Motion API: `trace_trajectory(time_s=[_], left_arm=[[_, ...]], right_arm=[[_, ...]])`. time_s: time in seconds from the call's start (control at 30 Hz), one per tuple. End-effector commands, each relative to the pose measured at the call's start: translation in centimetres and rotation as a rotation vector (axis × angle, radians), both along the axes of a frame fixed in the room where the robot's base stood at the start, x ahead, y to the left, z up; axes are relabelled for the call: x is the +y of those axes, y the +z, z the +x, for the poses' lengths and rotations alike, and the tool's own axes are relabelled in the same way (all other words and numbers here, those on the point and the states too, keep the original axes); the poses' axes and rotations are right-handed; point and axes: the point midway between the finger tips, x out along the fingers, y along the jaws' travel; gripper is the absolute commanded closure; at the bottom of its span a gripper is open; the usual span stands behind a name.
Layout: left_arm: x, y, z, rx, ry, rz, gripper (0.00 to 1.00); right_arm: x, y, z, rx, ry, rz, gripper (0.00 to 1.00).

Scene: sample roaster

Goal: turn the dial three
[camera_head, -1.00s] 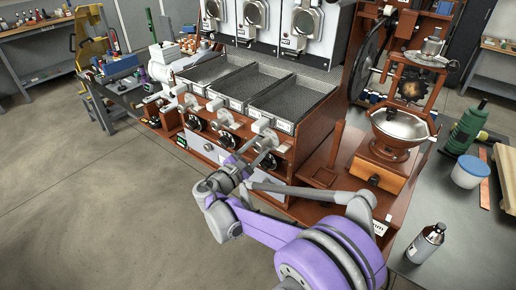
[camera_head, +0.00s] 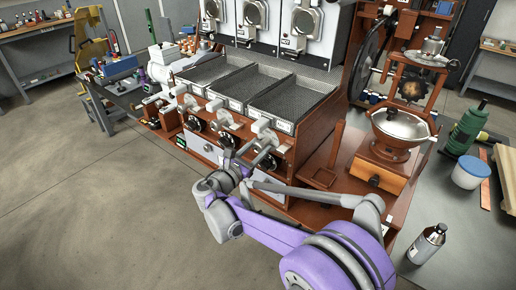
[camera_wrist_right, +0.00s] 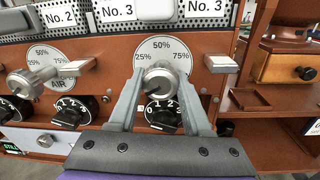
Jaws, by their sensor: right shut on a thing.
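Under the right-hand No. 3 label is a round white dial face marked 25%, 50% and 75% (camera_wrist_right: 176,46). A silver knob (camera_wrist_right: 160,79) sticks out from it. My right gripper (camera_wrist_right: 161,84) is shut on this silver knob, one finger on each side. It also shows in the head view at the roaster's front (camera_head: 256,158). Just below the knob, a black dial numbered from 0 (camera_wrist_right: 163,115) shows between the fingers, apart from the grip as far as I can tell. My left gripper is not in view.
Another silver knob (camera_wrist_right: 27,80) and black dial (camera_wrist_right: 74,111) stand to the left. A grinder (camera_head: 397,130) stands on the right. The floor at left is clear.

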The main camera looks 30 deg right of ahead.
Motion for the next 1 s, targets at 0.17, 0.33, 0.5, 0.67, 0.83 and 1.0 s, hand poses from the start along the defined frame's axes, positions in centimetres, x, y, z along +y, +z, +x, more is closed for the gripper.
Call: trace_trajectory(time_s=[0.17,0.33,0.5,0.67,0.83,1.0], left_arm=[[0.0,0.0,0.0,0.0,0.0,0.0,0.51],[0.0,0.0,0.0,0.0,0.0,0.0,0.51],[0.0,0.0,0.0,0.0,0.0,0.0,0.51],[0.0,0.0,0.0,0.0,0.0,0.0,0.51],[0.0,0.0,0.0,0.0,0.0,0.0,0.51],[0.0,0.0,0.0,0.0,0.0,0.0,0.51]], right_arm=[[0.0,-0.1,0.0,0.004,-0.001,0.001,1.0],[0.0,-0.1,0.0,0.003,-0.001,0.001,1.0],[0.0,-0.1,0.0,0.002,-0.001,0.0,0.21],[0.0,0.0,0.0,0.002,-0.001,0.0,0.21],[0.3,0.0,-0.1,0.001,0.0,0.0,0.21],[2.3,0.0,-1.0,0.002,0.003,0.001,0.21]])
